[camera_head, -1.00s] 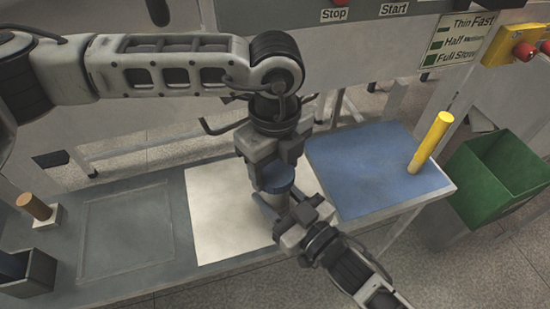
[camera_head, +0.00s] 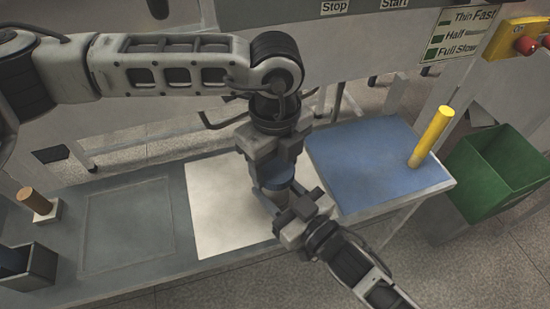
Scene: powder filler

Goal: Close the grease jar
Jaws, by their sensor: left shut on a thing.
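My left gripper (camera_head: 272,162) points straight down from the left arm and is shut on the blue lid (camera_head: 275,178) above the white mat. My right gripper (camera_head: 282,208) comes in from the lower right, directly below the lid. Its fingers are around or beside the grease jar, which is almost fully hidden between the two grippers. Whether the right fingers grip the jar, and whether the lid touches the jar's rim, cannot be told.
The white mat (camera_head: 215,215) lies on a grey bench. At right are a blue mat (camera_head: 365,170), a yellow cylinder (camera_head: 432,137) and a green bin (camera_head: 470,190). At left are a brown-handled piece (camera_head: 35,202) and a dark box (camera_head: 40,268). A machine panel stands behind.

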